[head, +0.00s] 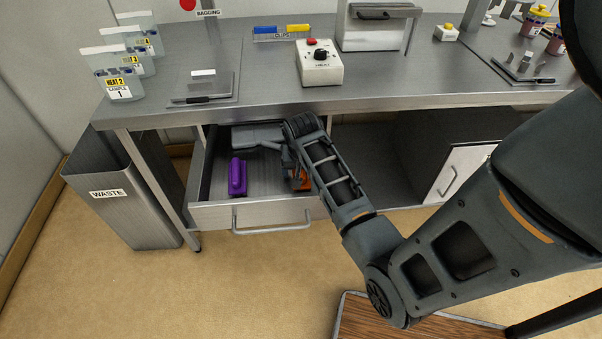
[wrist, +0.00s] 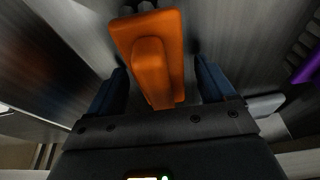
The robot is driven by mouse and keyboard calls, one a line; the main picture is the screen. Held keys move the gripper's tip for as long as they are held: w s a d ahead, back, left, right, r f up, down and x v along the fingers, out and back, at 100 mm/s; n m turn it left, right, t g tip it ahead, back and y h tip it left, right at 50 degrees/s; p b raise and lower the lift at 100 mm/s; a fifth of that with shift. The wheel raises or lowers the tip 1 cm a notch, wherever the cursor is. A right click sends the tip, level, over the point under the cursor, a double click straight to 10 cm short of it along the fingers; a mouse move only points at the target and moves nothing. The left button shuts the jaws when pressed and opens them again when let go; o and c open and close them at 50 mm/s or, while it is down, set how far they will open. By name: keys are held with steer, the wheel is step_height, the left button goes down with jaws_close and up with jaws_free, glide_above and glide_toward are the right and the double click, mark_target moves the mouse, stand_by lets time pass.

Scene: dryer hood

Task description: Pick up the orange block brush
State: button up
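The orange block brush (head: 300,181) lies in the open drawer, mostly hidden behind my arm in the head view. In the wrist view the orange block brush (wrist: 151,55) shows large, with its raised grip facing the camera. My gripper (wrist: 161,78) is open, one dark blue finger on each side of the brush, with a visible gap on both sides. The fingers are not closed on it. In the head view my gripper is hard to make out behind the arm.
A purple block brush (head: 237,177) lies to the left in the same drawer (head: 262,215); it also shows at the right edge of the wrist view (wrist: 306,66). The drawer walls stand close around. The steel countertop (head: 270,102) overhangs the back. A waste bin (head: 125,205) stands left.

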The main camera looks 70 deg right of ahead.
steer(key=c, duration=1)
steer(key=shift+r, duration=0.1)
steer(key=shift+c, duration=0.2)
